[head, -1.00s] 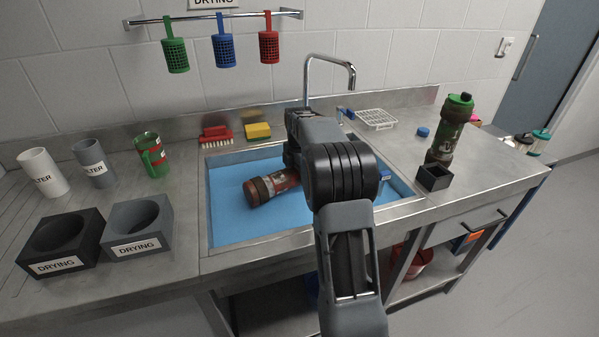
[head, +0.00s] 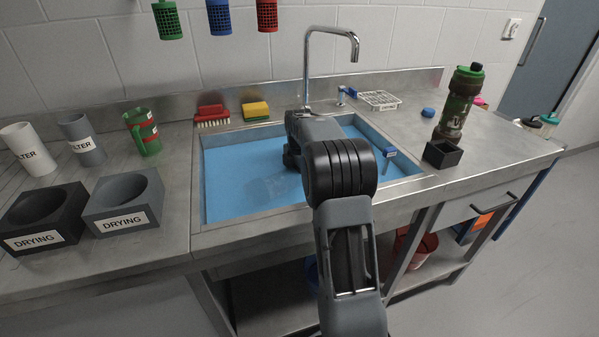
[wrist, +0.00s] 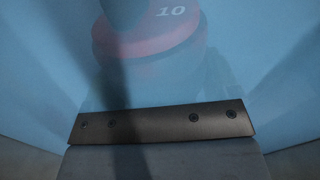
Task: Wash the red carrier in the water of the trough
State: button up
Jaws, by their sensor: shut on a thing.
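The red carrier does not show in the head view. In the wrist view the red carrier (wrist: 165,42), a red ring marked 10 with a darker body, shows through a blue haze, so it is under water. My gripper (wrist: 160,122) is shut on it; a dark bar with screws crosses the wrist view below the red ring. In the head view my arm reaches into the trough and hides the gripper. Whether dirt is left on the carrier cannot be told.
A tap (head: 355,45) arches over the back of the trough. A red brush (head: 211,112) and yellow sponge (head: 256,109) lie behind it. Drying blocks (head: 125,225) stand at left.

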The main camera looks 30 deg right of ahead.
jog(key=shift+a, duration=0.15)
dwell(0.6)
jog(key=shift+w+a, duration=0.15)
jog(key=shift+a, duration=0.3)
jog(key=shift+d+p, duration=0.15)
jog(key=shift+p, duration=0.2)
jog(key=shift+d, duration=0.45)
jog(key=shift+a+p, duration=0.15)
jog(key=shift+p, duration=0.15)
jog(key=shift+a, duration=0.45)
jog(key=shift+r+p, duration=0.15)
jog(key=shift+p, duration=0.15)
